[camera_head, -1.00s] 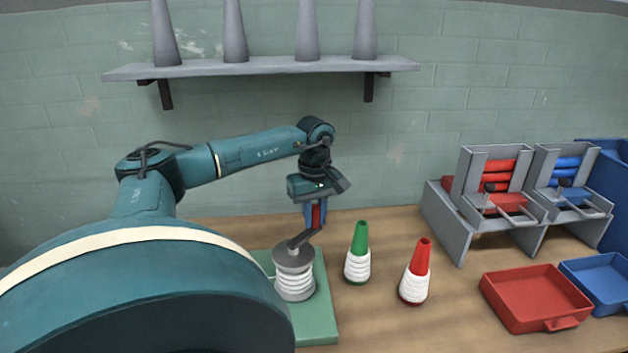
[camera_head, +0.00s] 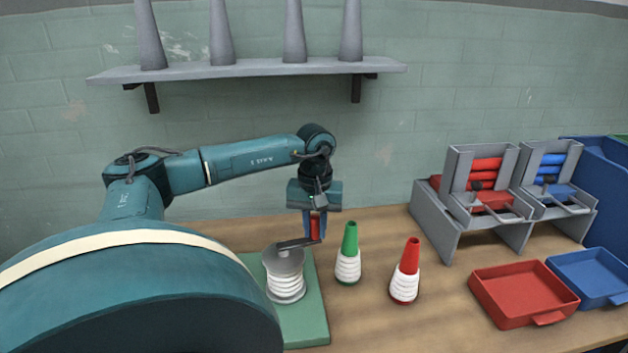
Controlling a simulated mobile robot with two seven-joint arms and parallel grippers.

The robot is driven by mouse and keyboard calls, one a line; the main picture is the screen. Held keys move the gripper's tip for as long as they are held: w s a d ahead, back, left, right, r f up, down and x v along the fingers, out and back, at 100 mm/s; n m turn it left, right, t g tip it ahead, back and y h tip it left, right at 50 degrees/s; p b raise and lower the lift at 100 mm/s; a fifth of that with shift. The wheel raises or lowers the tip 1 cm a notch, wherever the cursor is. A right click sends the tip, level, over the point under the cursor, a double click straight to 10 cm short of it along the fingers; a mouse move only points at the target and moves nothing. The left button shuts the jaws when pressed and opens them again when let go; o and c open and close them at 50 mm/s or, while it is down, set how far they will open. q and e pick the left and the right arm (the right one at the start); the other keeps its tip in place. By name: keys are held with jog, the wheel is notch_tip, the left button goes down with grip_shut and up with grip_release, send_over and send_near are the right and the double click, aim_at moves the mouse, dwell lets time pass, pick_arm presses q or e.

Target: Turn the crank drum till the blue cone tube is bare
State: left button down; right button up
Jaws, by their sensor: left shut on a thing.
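The crank drum (camera_head: 286,283) is a grey spool wound with white yarn, standing on a green base (camera_head: 312,318). A grey crank arm (camera_head: 293,244) runs from its top to the right and ends at a red handle (camera_head: 315,226). My left gripper (camera_head: 314,232) points down and is shut on the red handle. My right gripper is not in view. No blue cone tube shows; my left arm covers the lower left of the view. A green cone tube (camera_head: 350,240) and a red cone tube (camera_head: 410,257) stand right of the drum, both with white yarn around their lower parts.
A red tray (camera_head: 522,316) and a blue tray (camera_head: 592,292) lie at the right front. Behind them stands a grey rack (camera_head: 437,215) holding red and blue tubes. Grey cones stand on a wall shelf (camera_head: 250,68). Bare table lies between the red cone and rack.

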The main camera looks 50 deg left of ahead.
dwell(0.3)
pick_arm(q)
jog(key=c, duration=1.3)
grip_release()
notch_tip(320, 180, up, 13)
jog(key=shift+r, duration=0.1)
